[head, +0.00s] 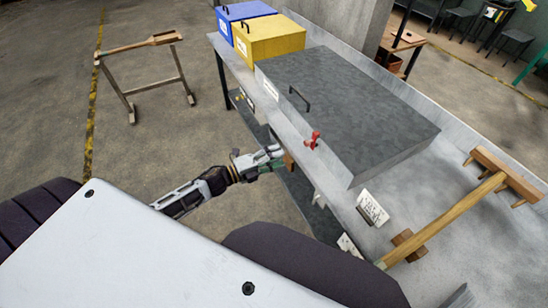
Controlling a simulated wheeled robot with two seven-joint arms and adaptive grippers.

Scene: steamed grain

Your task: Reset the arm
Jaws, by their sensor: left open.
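My left arm reaches in from the lower left, and my left gripper (276,158) is at the front edge of the metal counter. It is open. A small brown piece (289,163) shows right by its fingertips; I cannot tell whether they touch. A large grey steamer box (345,100) with a dark handle on its lid stands on the counter, beyond the gripper to the right. A red valve (313,140) sticks out near the box's front side, up and right of the gripper. My right gripper is not in view.
A blue box (240,14) and a yellow box (270,38) stand at the counter's far end. A wooden rake (450,215) lies on the right part of the metal counter (436,165), near a small white card (372,208). A wooden stand (150,88) is on the open floor at left.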

